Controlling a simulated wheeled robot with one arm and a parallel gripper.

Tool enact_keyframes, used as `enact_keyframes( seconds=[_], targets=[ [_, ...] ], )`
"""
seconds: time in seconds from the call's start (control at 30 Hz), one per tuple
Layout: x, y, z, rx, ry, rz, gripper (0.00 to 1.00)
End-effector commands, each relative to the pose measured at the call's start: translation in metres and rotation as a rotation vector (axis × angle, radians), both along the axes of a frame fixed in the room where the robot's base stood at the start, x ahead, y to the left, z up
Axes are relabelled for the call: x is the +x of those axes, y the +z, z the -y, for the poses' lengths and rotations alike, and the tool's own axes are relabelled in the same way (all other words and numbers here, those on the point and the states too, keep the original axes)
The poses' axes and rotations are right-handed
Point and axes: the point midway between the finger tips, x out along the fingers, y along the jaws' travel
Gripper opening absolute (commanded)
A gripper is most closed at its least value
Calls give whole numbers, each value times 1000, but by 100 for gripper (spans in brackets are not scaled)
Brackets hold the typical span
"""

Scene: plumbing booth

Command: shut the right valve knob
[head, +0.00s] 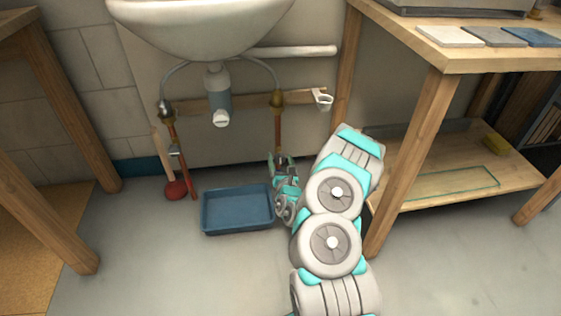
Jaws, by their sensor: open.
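A white sink (200,25) hangs on the wall with a grey trap (219,92) below it. A copper pipe drops on each side: the left pipe (178,150) carries a small valve, and the right pipe (278,130) runs down behind my gripper. My gripper (282,160) is low under the sink, in front of the lower right pipe, with its fingers apart and pointing toward the wall. I cannot make out the right valve knob; the gripper seems to cover it, and whether they touch cannot be told.
A blue tray (238,228) lies on the floor just left of my gripper. A red plunger (176,191) stands by the left pipe. A white cup-like holder (322,101) is on the wooden rail. A wooden bench (432,125) stands close on the right.

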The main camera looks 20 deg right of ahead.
Motion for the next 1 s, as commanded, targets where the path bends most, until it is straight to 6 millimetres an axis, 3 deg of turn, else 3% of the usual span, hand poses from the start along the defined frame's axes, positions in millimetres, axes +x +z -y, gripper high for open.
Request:
enact_keyframes(
  seconds=[0.27,0.9,1.0],
  targets=[
    [1,0,0,1,0,-1,79],
    [1,0,0,0,1,-1,7],
    [1,0,0,0,1,-1,0]
  ],
)
